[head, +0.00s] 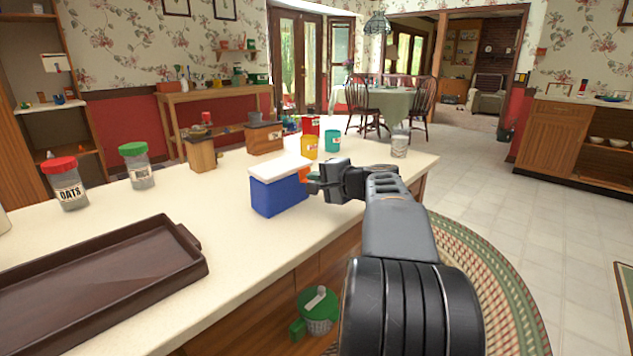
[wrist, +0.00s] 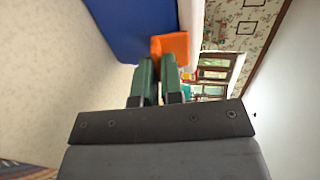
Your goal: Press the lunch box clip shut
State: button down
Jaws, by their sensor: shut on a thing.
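The lunch box (head: 278,193) is blue with a white lid (head: 281,168) and stands upright on the counter. Its orange clip (head: 305,173) is on the side facing my gripper, and the clip also shows in the wrist view (wrist: 172,46). My gripper (head: 313,180) is at that side of the box. In the wrist view my green fingertips (wrist: 160,68) are shut on the orange clip, close to the blue wall (wrist: 130,25). The picture does not show clearly whether the clip lies flat against the box.
A dark tray (head: 190,262) lies on the counter at the left. Two jars, one red-lidded (head: 67,186) and one green-lidded (head: 137,166), stand behind it. A yellow cup (head: 309,148), a teal cup (head: 332,141) and a glass (head: 400,147) stand behind the box. Counter in front of the box is clear.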

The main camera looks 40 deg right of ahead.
jog(key=shift+w+f+t+y+b, duration=0.2)
jog(key=shift+t+b, duration=0.5)
jog(key=shift+b, duration=0.25)
jog(key=shift+w+f+t+y+b, duration=0.1)
jog(key=shift+f+t+b, duration=0.1)
jog(key=shift+t+b, duration=0.65)
dwell(2.4)
jog(key=c, duration=1.2)
grip_release()
jog(key=shift+c, duration=0.2)
jog(key=p+v, duration=0.3)
jog(key=v, duration=1.1)
jog(key=shift+r, duration=0.15)
jog(key=shift+w+a, duration=0.1)
